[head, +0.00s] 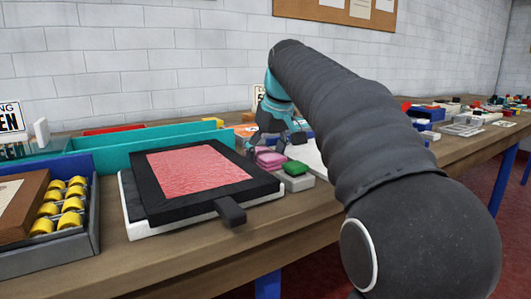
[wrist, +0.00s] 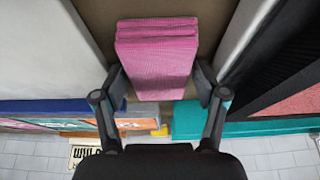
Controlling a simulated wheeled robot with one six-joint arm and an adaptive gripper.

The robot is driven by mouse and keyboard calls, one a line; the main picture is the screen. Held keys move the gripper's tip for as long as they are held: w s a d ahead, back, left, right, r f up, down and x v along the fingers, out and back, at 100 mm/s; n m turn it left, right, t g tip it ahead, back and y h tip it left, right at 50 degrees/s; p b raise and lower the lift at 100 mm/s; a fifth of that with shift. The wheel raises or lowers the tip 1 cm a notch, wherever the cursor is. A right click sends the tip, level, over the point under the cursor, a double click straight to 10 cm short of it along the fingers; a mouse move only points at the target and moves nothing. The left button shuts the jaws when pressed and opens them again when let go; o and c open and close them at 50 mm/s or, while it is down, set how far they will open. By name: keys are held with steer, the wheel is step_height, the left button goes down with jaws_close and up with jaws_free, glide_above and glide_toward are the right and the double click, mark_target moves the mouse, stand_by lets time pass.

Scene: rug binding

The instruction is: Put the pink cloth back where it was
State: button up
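The pink cloth (wrist: 156,55) is a folded stack with several layers, seen upright in the middle of the wrist view. In the head view the pink cloth (head: 270,159) lies on the bench, right of the black frame. My gripper (wrist: 160,84) has its two fingers spread on either side of the cloth's near end. A small gap shows between the cloth and the fingers, so it does not look gripped.
A black frame with a red panel (head: 198,166) lies on a white base to the left. Teal boards (head: 150,143) stand behind.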

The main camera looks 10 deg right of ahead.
steer(key=shift+r, duration=0.3)
steer(key=p+v, duration=0.3)
steer(key=v, duration=0.8)
steer(key=shift+s+r, duration=0.25)
steer(key=shift+r, duration=0.1)
steer(key=shift+s, duration=0.1)
